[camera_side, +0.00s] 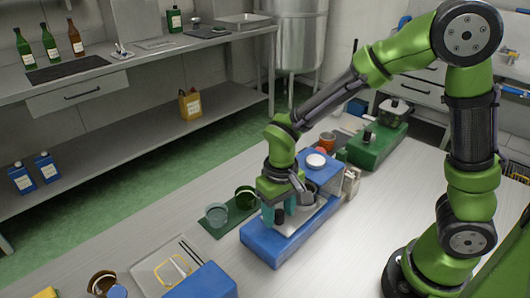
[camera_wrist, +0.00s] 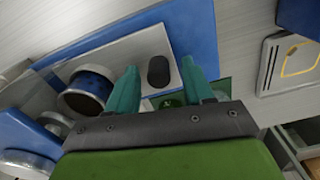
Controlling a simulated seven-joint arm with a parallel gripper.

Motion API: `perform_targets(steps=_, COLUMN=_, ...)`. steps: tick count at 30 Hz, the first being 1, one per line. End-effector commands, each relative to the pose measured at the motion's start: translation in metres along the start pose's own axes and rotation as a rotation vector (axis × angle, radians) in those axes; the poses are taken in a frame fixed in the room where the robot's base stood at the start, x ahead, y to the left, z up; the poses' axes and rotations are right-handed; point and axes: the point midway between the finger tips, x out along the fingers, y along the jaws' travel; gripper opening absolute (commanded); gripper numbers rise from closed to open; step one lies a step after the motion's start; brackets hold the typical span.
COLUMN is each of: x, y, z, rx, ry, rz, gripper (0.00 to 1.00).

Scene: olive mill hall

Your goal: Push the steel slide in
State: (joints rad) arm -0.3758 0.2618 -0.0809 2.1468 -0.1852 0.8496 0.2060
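The steel slide (camera_side: 303,224) is a pale flat plate lying on a blue base (camera_side: 262,246) in the side view. It also shows in the wrist view (camera_wrist: 142,48), with a black knob (camera_wrist: 158,71) standing on it. My gripper (camera_side: 280,213) points down over the slide. In the wrist view my gripper (camera_wrist: 161,64) is open, its teal fingertips apart on either side of the knob. I cannot tell whether either finger touches it. A metal cup with dark contents (camera_wrist: 88,90) is beside the knob. The slide's far end is partly hidden by my gripper in the side view.
A tray with a yellow outline (camera_side: 172,268) lies at the front left. A green box (camera_side: 378,145) stands behind the blue device. The table's right front is clear.

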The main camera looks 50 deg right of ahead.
Motion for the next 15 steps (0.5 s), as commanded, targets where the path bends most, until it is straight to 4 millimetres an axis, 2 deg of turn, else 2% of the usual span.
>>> perform_targets(steps=5, x=-0.001, y=0.000, z=0.000, rx=0.000, ry=-0.001, rz=0.000, gripper=0.52)
perform_targets(steps=8, x=-0.009, y=-0.001, z=0.000, rx=0.000, ry=0.001, rz=-0.001, gripper=0.52)
perform_targets(steps=11, x=-0.026, y=0.000, z=-0.001, rx=0.000, ry=0.003, rz=-0.002, gripper=0.52)
perform_targets(steps=15, x=-0.059, y=-0.001, z=-0.001, rx=0.001, ry=0.006, rz=-0.004, gripper=0.52)
